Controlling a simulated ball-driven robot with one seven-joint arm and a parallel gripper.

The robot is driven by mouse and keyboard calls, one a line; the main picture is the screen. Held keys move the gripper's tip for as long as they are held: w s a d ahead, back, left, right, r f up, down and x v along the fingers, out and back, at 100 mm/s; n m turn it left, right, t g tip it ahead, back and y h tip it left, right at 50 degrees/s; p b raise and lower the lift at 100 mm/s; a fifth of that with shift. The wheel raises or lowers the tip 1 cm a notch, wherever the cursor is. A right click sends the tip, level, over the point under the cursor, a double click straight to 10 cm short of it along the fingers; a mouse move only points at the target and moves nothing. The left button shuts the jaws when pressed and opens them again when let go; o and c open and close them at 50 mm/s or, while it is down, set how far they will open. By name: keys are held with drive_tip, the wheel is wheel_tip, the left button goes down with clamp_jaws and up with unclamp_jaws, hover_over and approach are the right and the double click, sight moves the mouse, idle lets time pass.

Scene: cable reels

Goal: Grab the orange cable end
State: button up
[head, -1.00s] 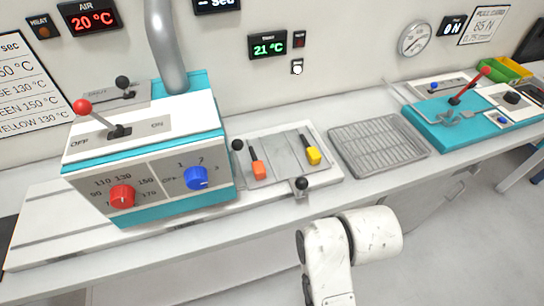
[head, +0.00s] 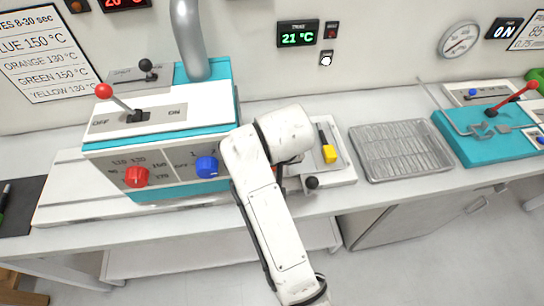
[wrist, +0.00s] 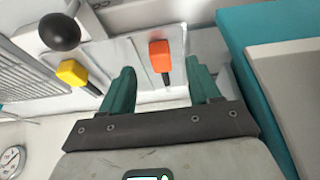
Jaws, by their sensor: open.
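The orange cable end (wrist: 160,55) is a small orange block with a dark stem, lying on a pale plate. In the wrist view it lies beyond my gripper (wrist: 160,85), roughly in line with the gap between the two teal fingers. My gripper is open, and nothing is between its fingertips. In the head view my arm covers the orange cable end and most of my gripper. The yellow cable end (wrist: 72,73) lies to the left in the wrist view, outside the fingers. It also shows in the head view (head: 329,153), right of my arm.
A black ball knob (wrist: 60,31) stands near the yellow end; one also shows at the plate's front (head: 312,183). The teal-and-white machine (head: 165,130) stands left of my arm. A wire rack (head: 400,150) lies to the right, with a teal tool base (head: 470,145) beyond it.

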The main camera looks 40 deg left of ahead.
drive_tip(key=shift+w+p+x, duration=0.2)
drive_tip(key=shift+p+x, duration=0.3)
drive_tip(key=shift+x, duration=2.15)
drive_tip(key=shift+a+r, duration=0.1)
drive_tip(key=shift+a, duration=0.1)
clamp_jaws()
